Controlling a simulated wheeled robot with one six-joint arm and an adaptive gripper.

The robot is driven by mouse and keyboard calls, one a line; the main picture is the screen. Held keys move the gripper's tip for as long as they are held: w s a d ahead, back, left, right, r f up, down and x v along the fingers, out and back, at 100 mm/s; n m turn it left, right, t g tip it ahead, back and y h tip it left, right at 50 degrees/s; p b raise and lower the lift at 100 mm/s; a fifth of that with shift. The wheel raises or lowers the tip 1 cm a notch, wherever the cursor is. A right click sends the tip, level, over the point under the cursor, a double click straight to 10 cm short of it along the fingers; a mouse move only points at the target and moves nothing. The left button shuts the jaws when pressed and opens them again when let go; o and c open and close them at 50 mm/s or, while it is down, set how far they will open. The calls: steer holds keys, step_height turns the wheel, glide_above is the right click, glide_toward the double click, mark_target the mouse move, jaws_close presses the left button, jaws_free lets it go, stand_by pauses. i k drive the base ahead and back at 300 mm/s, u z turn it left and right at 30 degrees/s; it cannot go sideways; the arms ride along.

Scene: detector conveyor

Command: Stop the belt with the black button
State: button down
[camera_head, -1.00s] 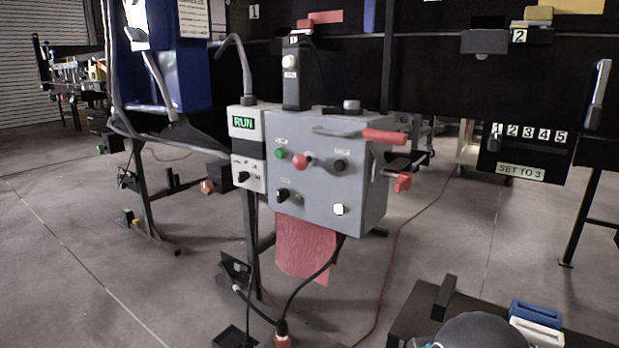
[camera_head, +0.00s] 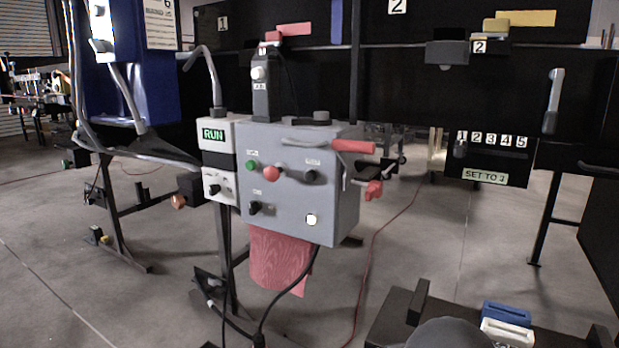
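A grey control box (camera_head: 285,205) stands on a post near the middle of the head view. Its front carries a green button (camera_head: 251,165), a red button (camera_head: 271,173) and a black button (camera_head: 311,175) at the right of the same row. A small display (camera_head: 213,134) at the box's left reads RUN in green. My gripper is not in view, so its state does not show.
A red-handled lever (camera_head: 352,147) sticks out at the box's upper right. A black panel (camera_head: 492,160) with numbers 1 to 5 is at the right. Cables hang below the box. Blue and white blocks (camera_head: 507,322) lie at lower right. Open floor lies between.

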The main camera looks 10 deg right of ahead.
mark_target(311, 176)
steer(key=u, duration=1.7)
steer(key=k, duration=0.6)
steer(key=z, duration=1.15)
